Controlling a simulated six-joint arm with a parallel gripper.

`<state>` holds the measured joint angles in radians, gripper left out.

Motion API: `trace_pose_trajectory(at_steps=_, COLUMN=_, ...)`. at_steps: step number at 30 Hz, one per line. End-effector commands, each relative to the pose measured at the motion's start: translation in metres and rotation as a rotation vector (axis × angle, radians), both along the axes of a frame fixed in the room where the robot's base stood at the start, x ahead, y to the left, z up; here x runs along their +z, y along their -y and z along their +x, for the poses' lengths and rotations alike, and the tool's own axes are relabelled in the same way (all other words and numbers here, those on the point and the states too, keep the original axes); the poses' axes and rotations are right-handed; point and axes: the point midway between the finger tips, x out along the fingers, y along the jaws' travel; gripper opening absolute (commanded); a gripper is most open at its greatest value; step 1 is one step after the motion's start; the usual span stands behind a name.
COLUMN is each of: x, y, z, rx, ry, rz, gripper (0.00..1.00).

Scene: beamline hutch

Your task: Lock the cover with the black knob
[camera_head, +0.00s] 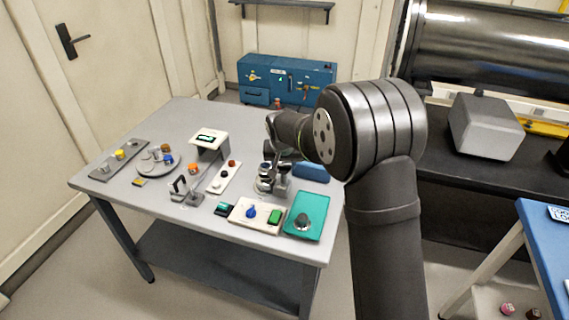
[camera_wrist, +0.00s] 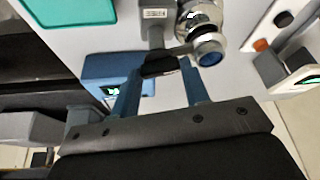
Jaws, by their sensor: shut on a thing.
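The chrome fixture (camera_head: 264,184) stands near the right edge of the grey table, partly hidden by my wrist in the head view. In the wrist view it is a shiny round body (camera_wrist: 204,18) with a blue-faced round port, beside a grey labelled bracket (camera_wrist: 155,32). A black knob (camera_wrist: 161,68) sits at the end of this bracket. My gripper (camera_wrist: 162,72) has one blue-grey finger on each side of the knob and is shut on it. The exact finger contact is hard to see. Whether the cover is locked cannot be told.
A teal tray (camera_head: 321,206), a cream control panel (camera_head: 244,219) with a blue knob and green button, and a blue box (camera_head: 311,172) crowd the fixture. A white-topped stand (camera_head: 209,139) and several small parts lie left. The table's (camera_head: 180,110) back is clear.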

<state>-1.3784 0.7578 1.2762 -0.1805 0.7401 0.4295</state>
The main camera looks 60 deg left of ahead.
Motion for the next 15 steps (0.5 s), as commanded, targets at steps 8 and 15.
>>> trace_pose_trajectory(at_steps=8, x=0.0006, y=-0.0010, z=-0.0016, rx=-0.134, ry=0.000, rz=0.000, gripper=0.19)
trace_pose_trajectory(at_steps=15, x=0.0003, y=-0.0008, z=-0.0017, rx=-0.182, ry=-0.001, rz=0.000, gripper=0.19)
